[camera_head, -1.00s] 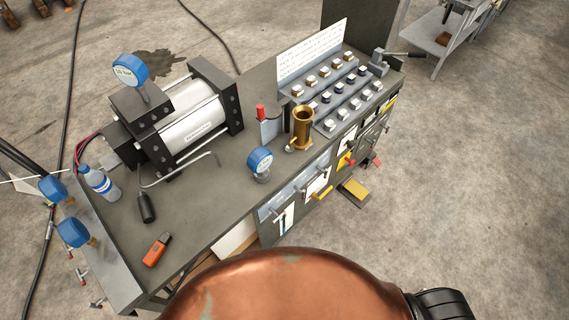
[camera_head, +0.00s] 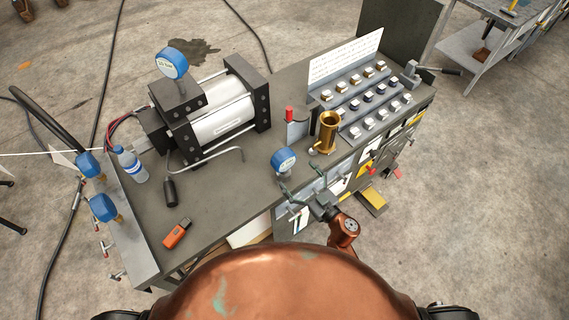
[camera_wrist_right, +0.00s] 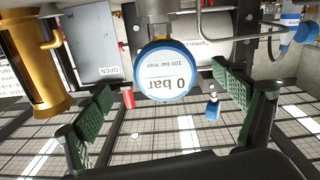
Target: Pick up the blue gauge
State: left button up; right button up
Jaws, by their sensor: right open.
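A blue-rimmed gauge (camera_head: 284,161) with a white dial stands near the bench's front edge. My right gripper (camera_head: 301,181) is open just in front of it, its fingers reaching towards it. In the right wrist view the gauge (camera_wrist_right: 165,72) appears upside down, its dial reading "0 bar". It lies between the directions of the two green-padded fingers (camera_wrist_right: 165,105), beyond their tips as far as I can tell. No contact shows. My left gripper is not in view.
A brass cylinder (camera_head: 328,131) stands close right of the gauge, with a red-topped grey block (camera_head: 297,131) behind. A bent metal rod (camera_head: 215,158) lies to the left. Other blue gauges sit on the pump (camera_head: 171,64) and at the bench's left end (camera_head: 103,207).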

aim_at(288, 165)
jog(key=x, duration=0.8)
jog(key=shift+s+a+r, duration=0.15)
jog(key=shift+a+r, duration=0.05)
jog(key=shift+r, duration=0.2)
jog(key=shift+s, duration=0.1)
jog(key=shift+c, duration=0.6)
jog(key=shift+r, duration=0.1)
jog(key=c, duration=1.6)
